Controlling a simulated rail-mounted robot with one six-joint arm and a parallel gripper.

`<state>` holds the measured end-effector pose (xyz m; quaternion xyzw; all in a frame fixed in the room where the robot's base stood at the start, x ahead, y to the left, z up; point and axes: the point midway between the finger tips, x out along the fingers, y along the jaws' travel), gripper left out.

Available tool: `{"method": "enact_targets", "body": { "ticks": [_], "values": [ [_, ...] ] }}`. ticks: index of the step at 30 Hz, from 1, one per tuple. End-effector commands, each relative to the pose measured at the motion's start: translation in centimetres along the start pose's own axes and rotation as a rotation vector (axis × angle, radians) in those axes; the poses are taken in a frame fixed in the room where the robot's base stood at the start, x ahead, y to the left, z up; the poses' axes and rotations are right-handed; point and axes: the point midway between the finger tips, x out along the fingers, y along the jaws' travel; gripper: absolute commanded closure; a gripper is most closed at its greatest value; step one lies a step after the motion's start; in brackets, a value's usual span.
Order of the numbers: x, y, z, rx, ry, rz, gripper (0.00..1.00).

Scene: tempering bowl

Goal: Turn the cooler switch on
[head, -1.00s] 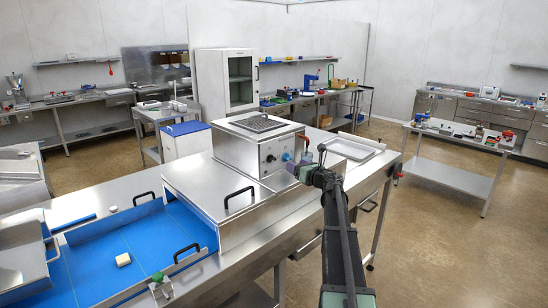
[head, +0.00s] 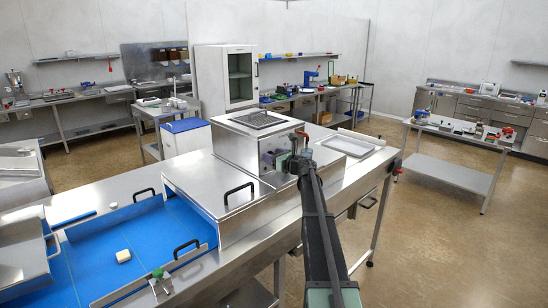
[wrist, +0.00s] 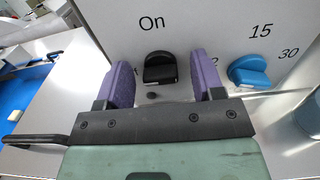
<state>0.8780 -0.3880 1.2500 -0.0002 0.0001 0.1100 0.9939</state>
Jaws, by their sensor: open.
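The cooler is a steel box (head: 238,150) on the steel bench, with a lid on top. In the wrist view its front panel (wrist: 205,25) fills the upper part. A black rotary switch (wrist: 160,70) sits under the printed word "On". My gripper (wrist: 160,72) is open, with one purple finger on each side of the black switch. I cannot tell whether either finger touches it. A blue knob (wrist: 250,71) with marks 15 and 30 is right of the right finger. In the head view my gripper (head: 292,156) is at the panel and partly hides the controls.
A long steel cover with a black handle (head: 239,191) lies left of the cooler, beside a blue belt (head: 150,240) bearing a pale block (head: 123,256). A shallow tray (head: 350,145) lies right of the cooler. Open floor lies right of the bench.

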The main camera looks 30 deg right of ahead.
Motion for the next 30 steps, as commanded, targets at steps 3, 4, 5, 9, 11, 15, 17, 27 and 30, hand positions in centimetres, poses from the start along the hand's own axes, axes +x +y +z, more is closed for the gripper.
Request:
{"method": "enact_targets", "body": {
  "ticks": [3,4,5,9,11,15,17,27,30],
  "values": [
    [-0.04,0.02,0.00,0.000,0.000,0.000,0.38],
    [-0.04,0.02,0.00,0.000,0.000,0.000,0.41],
    [-0.05,0.02,0.00,0.000,0.000,0.000,0.46],
    [-0.05,0.02,0.00,0.000,0.000,0.000,0.67],
    [-0.05,0.02,0.00,0.000,0.000,0.000,0.77],
    [-0.06,0.02,0.00,0.001,0.000,0.000,0.88],
    [-0.06,0.02,0.00,0.003,0.000,0.000,0.88],
    [-0.07,-0.03,-0.01,0.099,0.000,0.000,0.88],
    [-0.07,-0.06,-0.02,0.163,0.000,0.000,0.88]
  ]
}}
